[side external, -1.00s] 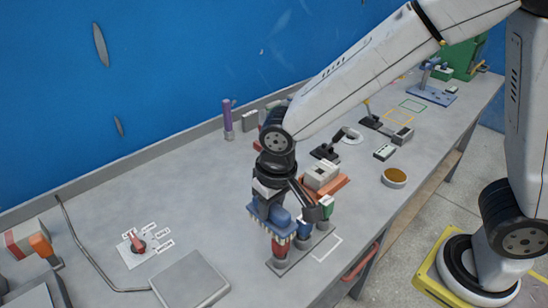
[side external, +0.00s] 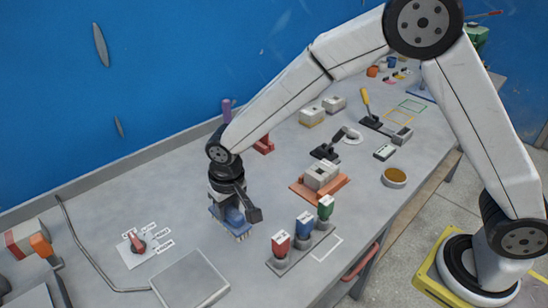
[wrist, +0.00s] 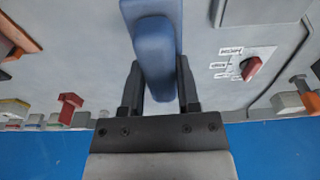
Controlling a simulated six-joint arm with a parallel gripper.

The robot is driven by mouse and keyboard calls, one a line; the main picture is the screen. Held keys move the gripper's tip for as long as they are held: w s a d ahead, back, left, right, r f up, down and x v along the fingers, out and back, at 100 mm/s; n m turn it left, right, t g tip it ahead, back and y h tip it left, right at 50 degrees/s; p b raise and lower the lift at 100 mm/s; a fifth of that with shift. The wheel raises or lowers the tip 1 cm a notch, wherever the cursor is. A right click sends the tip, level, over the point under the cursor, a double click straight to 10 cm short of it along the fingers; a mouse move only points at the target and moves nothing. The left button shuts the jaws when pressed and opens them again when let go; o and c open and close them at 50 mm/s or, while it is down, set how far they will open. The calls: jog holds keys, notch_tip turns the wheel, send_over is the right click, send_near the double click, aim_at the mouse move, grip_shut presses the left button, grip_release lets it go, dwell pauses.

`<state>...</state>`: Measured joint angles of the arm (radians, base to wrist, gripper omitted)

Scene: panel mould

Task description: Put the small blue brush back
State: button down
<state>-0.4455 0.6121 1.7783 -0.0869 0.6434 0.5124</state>
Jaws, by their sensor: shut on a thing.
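The blue brush (side external: 236,217) is in my gripper (side external: 232,206), which is shut on its handle. Its pale bristles point down, close to the grey bench top (side external: 190,232); I cannot tell whether they touch it. In the wrist view the blue handle (wrist: 153,55) lies between the two dark fingers of my gripper (wrist: 160,92). The brush is left of the rack with the red, blue and green-topped pieces.
The rack (side external: 287,264) stands at the bench's front, beside a white outline (side external: 326,248). A red-handled rotary switch (side external: 137,243) with labels and a grey plate (side external: 190,280) are on the left. An orange-based block (side external: 320,182) is to the right. Yellow (side external: 399,116) and green (side external: 412,106) outlines lie farther back.

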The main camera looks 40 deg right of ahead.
aim_at(219, 223)
jog(key=shift+w+a+f, duration=0.25)
jog(key=shift+w+f, duration=0.45)
jog(key=shift+f, duration=0.2)
jog(key=shift+w+a+f, duration=0.2)
jog(key=shift+w+f, duration=0.5)
jog(key=shift+f, duration=0.15)
jog(key=shift+w+a+f, duration=0.1)
jog(key=shift+w+f, duration=0.15)
jog(key=shift+f, duration=1.6)
jog(key=shift+f, duration=0.15)
jog(key=shift+c, duration=1.6)
grip_release()
jog(key=shift+r, duration=0.2)
jog(key=shift+s+r, duration=0.25)
jog(key=shift+r, duration=1.75)
jog(key=shift+s+r, duration=0.25)
jog(key=shift+r, duration=1.7)
jog(key=shift+s+r, duration=0.25)
jog(key=shift+r, duration=1.75)
